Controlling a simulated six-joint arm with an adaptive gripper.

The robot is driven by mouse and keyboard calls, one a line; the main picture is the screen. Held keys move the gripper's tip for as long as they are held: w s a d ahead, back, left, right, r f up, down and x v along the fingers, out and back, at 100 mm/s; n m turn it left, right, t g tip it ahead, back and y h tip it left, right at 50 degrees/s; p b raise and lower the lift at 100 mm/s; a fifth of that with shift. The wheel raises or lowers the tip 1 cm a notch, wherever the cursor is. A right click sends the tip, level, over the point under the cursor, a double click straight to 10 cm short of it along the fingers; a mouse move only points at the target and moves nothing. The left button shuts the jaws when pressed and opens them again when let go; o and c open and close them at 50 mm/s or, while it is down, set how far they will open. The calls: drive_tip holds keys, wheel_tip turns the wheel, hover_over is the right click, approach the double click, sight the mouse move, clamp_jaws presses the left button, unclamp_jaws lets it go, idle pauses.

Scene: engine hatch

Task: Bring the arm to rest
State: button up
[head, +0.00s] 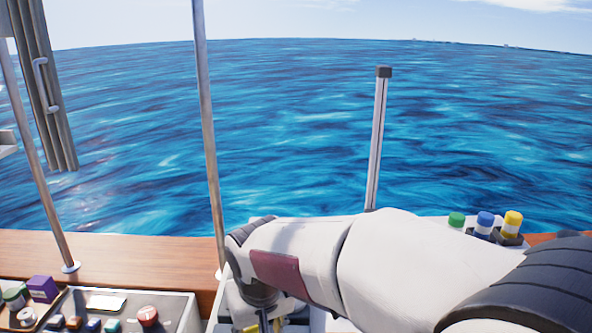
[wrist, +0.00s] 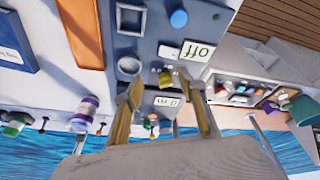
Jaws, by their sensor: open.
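My arm reaches in from the lower right of the head view and bends down at the bottom middle. My gripper (wrist: 161,84) is open in the wrist view, its two yellowish fingers apart with nothing seen held between them. It faces a blue-grey panel (wrist: 222,22) with a label reading "off" (wrist: 196,52). A small yellow-green knob (wrist: 166,78) shows near the gap between the fingertips; I cannot tell whether they touch it. In the head view the gripper is mostly cut off by the bottom edge.
A wooden rail (head: 130,258) runs across, with a thin metal post (head: 207,130) rising from it. A grey upright bar (head: 377,140) stands behind my arm. Green, blue (head: 485,222) and yellow-capped containers stand right. A tray with a red knob (head: 148,315) lies lower left.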

drive_tip(key=s+d+r+m+t, duration=0.1)
drive_tip(key=s+d+r+m, duration=0.1)
drive_tip(key=s+d, duration=0.8)
drive_tip(key=s+d+r+m+t+h, duration=0.1)
drive_tip(key=s+d+r, duration=0.3)
drive_tip(key=s+d, duration=0.6)
drive_tip(key=shift+d+r+m, duration=0.15)
drive_tip(key=shift+d+m, duration=0.65)
drive_tip(key=shift+d, duration=1.2)
idle(1.3)
